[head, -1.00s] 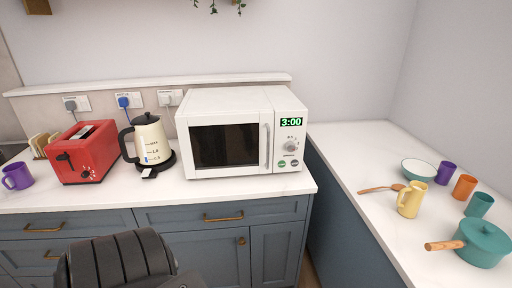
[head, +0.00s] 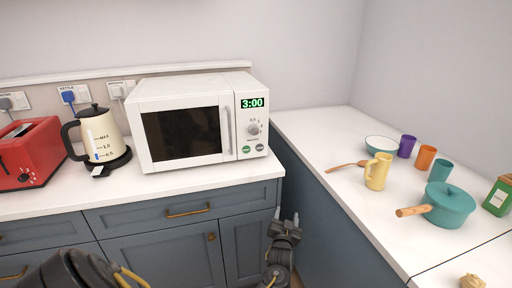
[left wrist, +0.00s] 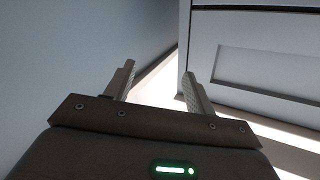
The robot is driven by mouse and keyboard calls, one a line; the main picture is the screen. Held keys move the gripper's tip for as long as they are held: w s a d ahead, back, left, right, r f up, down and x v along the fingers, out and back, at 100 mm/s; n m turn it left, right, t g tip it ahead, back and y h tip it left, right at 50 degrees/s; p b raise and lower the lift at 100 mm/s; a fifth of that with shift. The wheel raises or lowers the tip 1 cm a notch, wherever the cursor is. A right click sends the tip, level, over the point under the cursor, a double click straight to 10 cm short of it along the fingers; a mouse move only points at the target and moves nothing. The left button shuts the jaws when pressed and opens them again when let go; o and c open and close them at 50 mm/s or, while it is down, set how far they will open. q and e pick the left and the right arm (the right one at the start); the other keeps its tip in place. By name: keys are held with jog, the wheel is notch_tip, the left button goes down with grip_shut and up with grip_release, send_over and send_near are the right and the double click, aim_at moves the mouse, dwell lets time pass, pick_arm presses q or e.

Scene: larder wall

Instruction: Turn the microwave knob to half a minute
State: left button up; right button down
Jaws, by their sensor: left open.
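The white microwave (head: 180,134) stands on the counter, with its door shut. Its display (head: 252,103) reads 3:00 in green. The round knob (head: 253,128) sits below the display, with small markings too fine to read. A green button (head: 246,149) and a grey button (head: 260,147) are under it. My left gripper (head: 285,218) is below counter height, in front of the cabinets and well below the knob, touching nothing that I can see. In the left wrist view its fingers (left wrist: 158,88) are apart with nothing between them. My right gripper is out of view.
A cream kettle (head: 101,138) and a red toaster (head: 30,152) stand left of the microwave. The counter edge lies above my left gripper.

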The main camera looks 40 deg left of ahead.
pick_arm(q)
jog(key=a+r+n+y+b, duration=0.1)
jog(key=a+r+n+y, duration=0.15)
jog(key=r, duration=0.45)
jog(key=a+r+n+y+b, duration=0.1)
jog(key=a+r+n+y, duration=0.15)
jog(key=r, duration=0.55)
jog(key=n+g+y, duration=0.3)
jog(key=n+y, duration=0.1)
jog(key=y, duration=0.1)
send_near(255, 133)
jog(key=p+x, duration=0.1)
jog(key=x, duration=0.7)
jog(key=shift+r, duration=0.1)
jog(key=shift+w+a, duration=0.2)
jog(key=shift+a, duration=0.1)
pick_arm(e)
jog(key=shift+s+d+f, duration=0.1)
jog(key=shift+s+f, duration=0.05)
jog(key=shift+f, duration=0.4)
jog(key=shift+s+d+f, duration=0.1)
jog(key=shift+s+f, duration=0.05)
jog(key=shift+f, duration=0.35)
pick_arm(q)
jog(key=shift+r, duration=0.1)
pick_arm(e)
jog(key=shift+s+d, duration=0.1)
pick_arm(q)
jog(key=c, duration=1)
